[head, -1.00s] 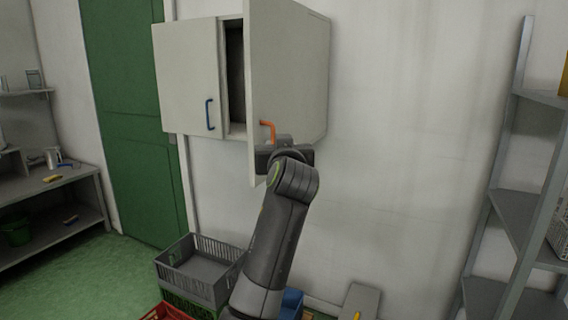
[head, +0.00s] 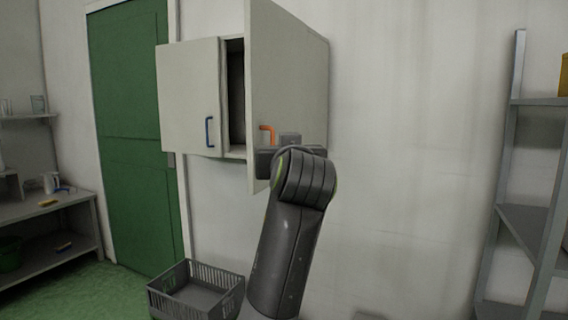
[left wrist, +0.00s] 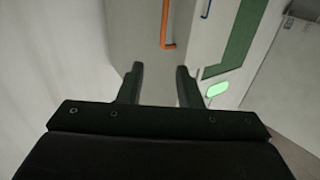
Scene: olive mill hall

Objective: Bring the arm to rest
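My left arm (head: 290,240) rises from the bottom of the head view, its wrist in front of the open cabinet door (head: 285,75). The door's orange handle (head: 267,133) shows just above and left of my gripper block. In the left wrist view my left gripper (left wrist: 160,70) is open, with nothing between its two dark fingers. The orange handle (left wrist: 167,28) is beyond the fingertips, apart from them. In the head view the fingers are hidden behind the wrist. My right gripper is in neither view.
The shut cabinet door with a blue handle (head: 209,132) is at left. Below stands a grey crate (head: 195,293). A green door (head: 135,140) and a low bench (head: 45,208) are further left. A metal shelf rack (head: 530,225) stands at right; the wall between is bare.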

